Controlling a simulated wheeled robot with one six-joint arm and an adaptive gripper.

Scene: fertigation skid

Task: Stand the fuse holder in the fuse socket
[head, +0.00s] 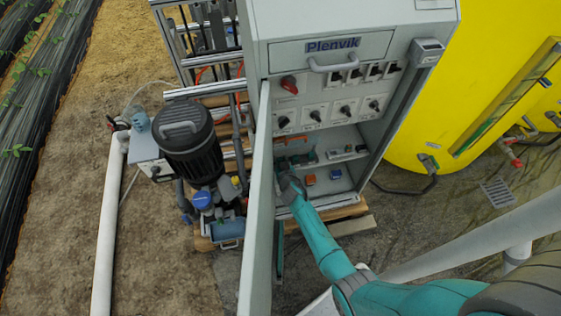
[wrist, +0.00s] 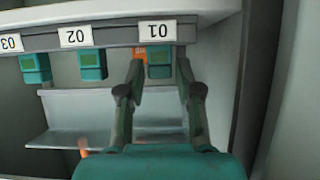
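In the wrist view, a row of teal blocks hangs under a grey rail with upside-down labels 01, 02 and 03. The teal block under 01 (wrist: 160,62) is between the two fingers of my gripper (wrist: 160,66); I see no clear contact. A small orange part (wrist: 139,52) shows beside that block, partly behind the left finger. I cannot tell which of these is the fuse holder or the fuse socket. In the head view, my gripper (head: 286,168) is inside the open cabinet, its fingers mostly hidden. The fingers look apart.
An orange block (head: 310,180) and a blue block (head: 335,174) sit on the cabinet floor to the right of my arm. The open cabinet door (head: 257,215) stands close on the left. A pale ledge (wrist: 65,135) lies below the rail in the wrist view.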

